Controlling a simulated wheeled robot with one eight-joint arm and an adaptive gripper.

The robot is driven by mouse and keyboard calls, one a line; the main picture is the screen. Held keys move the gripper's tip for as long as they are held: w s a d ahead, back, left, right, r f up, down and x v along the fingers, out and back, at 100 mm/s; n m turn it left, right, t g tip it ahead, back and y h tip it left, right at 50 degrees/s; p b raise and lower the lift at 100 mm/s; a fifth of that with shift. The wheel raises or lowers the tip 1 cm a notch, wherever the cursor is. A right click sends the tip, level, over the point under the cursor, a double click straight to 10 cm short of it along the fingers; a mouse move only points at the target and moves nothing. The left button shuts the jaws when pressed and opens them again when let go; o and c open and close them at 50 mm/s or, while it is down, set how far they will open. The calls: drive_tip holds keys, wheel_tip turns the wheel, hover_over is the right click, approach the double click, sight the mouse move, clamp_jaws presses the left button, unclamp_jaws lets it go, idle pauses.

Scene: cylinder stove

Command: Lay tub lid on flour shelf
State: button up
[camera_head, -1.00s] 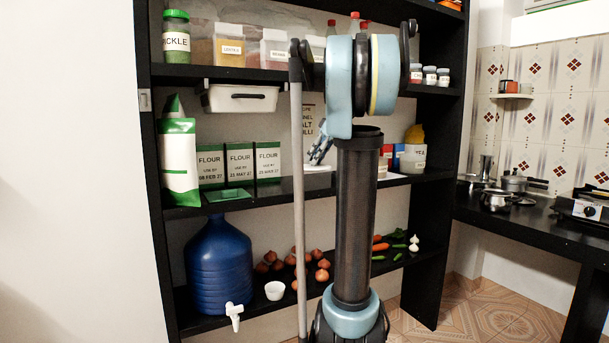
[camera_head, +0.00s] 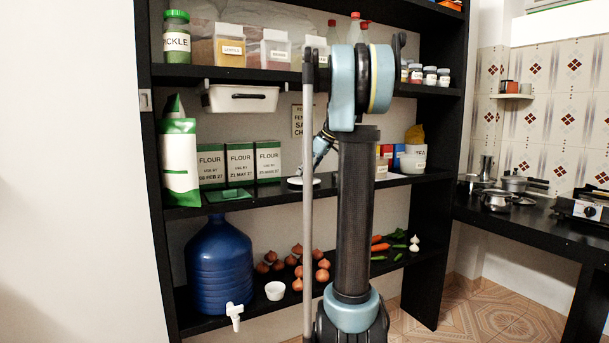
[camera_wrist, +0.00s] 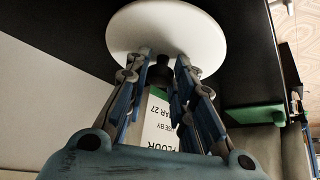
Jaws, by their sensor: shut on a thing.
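The tub lid (camera_head: 304,182) is a white round disc with a dark knob, low over the flour shelf (camera_head: 260,197) to the right of the flour packs (camera_head: 240,163). In the wrist view the lid (camera_wrist: 185,32) lies beyond my fingertips, with its knob between them. My gripper (camera_wrist: 161,66) is shut on the knob; in the head view my gripper (camera_head: 306,168) is partly hidden by my own column and pole. I cannot tell whether the lid touches the shelf. A flour pack (camera_wrist: 161,125) shows between the fingers in the wrist view.
A green flat piece (camera_head: 229,194) lies at the shelf's front left, beside a green-white bag (camera_head: 179,165). A white tub (camera_head: 241,99) hangs under the shelf above. Small boxes and a labelled tub (camera_head: 413,158) stand to the right. Some bare shelf shows before the flour packs.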

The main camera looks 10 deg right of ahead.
drive_tip(key=shift+w+f, duration=0.15)
drive_tip(key=shift+f, duration=0.1)
drive_tip(key=o, duration=0.9)
drive_tip(key=shift+a, duration=0.1)
drive_tip(key=shift+r, duration=0.1)
drive_tip(key=v, duration=1.2)
drive_tip(key=s+a+f+m+h, duration=0.1)
drive_tip(key=s+a+f+m, duration=0.1)
drive_tip(key=s+f, duration=1)
drive_tip(key=s+a+f+m+g+h, duration=0.1)
drive_tip(key=s+f+m, duration=0.4)
drive_tip(key=s+f, duration=0.8)
drive_tip(key=s+a+f+m+h, duration=0.3)
drive_tip(key=s+a+f, duration=0.1)
drive_tip(key=s+f, duration=0.9)
drive_tip(key=shift+s+f+m+g, duration=0.1)
drive_tip(key=shift+s+m+g, duration=0.25)
drive_tip(key=shift+s, duration=0.45)
